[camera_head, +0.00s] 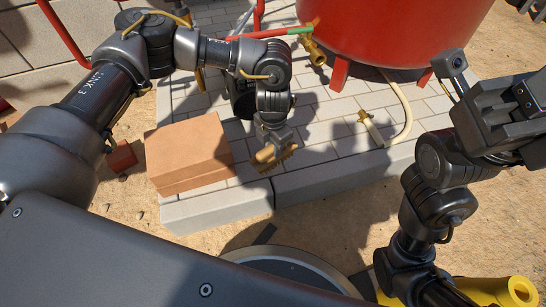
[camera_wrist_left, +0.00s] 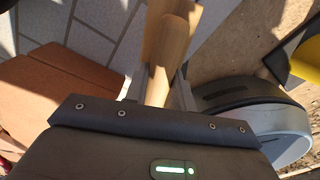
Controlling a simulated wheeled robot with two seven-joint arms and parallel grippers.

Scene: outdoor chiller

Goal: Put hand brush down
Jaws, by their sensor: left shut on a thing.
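The hand brush (camera_head: 275,157) has a tan wooden body and is seen small in the head view, near the front edge of the paved slab (camera_head: 325,178). My left gripper (camera_head: 271,143) is shut on it from above. In the left wrist view, the brush's wooden handle (camera_wrist_left: 166,62) lies between the two fingers (camera_wrist_left: 158,92). Its bristles are hard to make out, and I cannot tell whether the brush touches the slab. My right gripper (camera_head: 505,110) is raised at the right of the head view, away from the brush; its finger opening is unclear.
Terracotta blocks (camera_head: 187,152) are stacked left of the brush. A red tank (camera_head: 380,30) stands behind. A pale hose (camera_head: 402,105) and a small yellow-handled tool (camera_head: 370,125) lie right of the brush. A yellow tube (camera_head: 500,291) is at bottom right. Paving between brush and tool is clear.

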